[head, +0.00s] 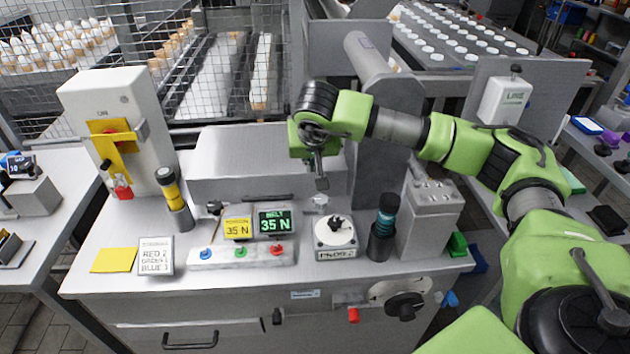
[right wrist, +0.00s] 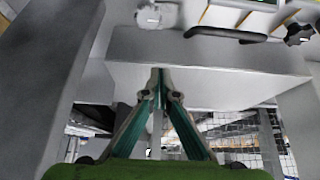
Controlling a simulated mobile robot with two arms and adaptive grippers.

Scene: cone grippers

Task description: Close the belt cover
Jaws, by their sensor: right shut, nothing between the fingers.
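The belt cover appears to be the wide grey metal box (head: 235,150) at the middle back of the workbench. It also shows in the right wrist view as a pale grey panel (right wrist: 225,82). A dark bar handle (right wrist: 225,33) shows beyond its edge there. I cannot tell how far the cover stands open. My right gripper (head: 321,184) points down by the box's right end. Its fingers are shut and empty, and their tips (right wrist: 158,72) overlap the panel in the wrist view. Contact cannot be made out. My left gripper is not in view.
A grey upright post (head: 378,150) stands close to the right of my gripper. In front are a 35 N display (head: 276,222), a button strip (head: 240,255), a round dial (head: 335,235) and a dark cylinder (head: 384,225). A yellow-banded cylinder (head: 172,195) stands left.

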